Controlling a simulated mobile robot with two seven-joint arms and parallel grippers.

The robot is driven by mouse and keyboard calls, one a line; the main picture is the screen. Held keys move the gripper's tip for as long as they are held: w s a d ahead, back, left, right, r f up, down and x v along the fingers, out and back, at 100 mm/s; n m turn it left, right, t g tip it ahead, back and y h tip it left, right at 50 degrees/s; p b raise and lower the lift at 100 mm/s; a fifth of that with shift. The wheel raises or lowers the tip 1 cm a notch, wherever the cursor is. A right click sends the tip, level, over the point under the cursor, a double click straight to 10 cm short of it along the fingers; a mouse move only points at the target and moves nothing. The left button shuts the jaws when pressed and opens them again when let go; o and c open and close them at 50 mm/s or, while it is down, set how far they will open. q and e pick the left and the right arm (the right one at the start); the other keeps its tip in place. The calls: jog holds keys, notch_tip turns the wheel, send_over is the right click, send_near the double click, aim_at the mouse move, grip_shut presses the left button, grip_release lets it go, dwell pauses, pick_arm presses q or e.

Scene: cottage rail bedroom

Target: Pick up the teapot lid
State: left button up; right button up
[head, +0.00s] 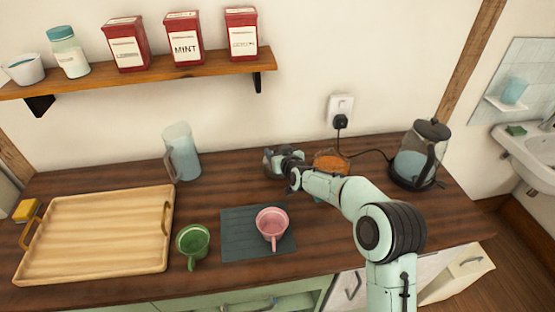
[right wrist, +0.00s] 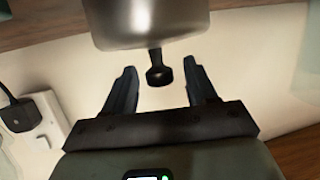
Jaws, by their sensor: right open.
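My right gripper (right wrist: 160,80) is open, with one finger on each side of the knob and a gap on both sides. In the head view my right gripper (head: 291,170) is at the teapot, and its fingers are hard to make out. My left gripper is not in view.
On the counter (head: 120,300) are a wooden tray (head: 100,235), green cup (head: 193,243), pink cup (head: 271,224) on a dark mat (head: 232,243), pitcher (head: 182,150) and kettle (head: 415,165). An amber object (head: 330,160) sits behind my right arm. A shelf (head: 150,74) hangs above.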

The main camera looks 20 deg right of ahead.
jog(key=shift+x, duration=1.15)
grip_shut()
jog(key=shift+r, duration=0.1)
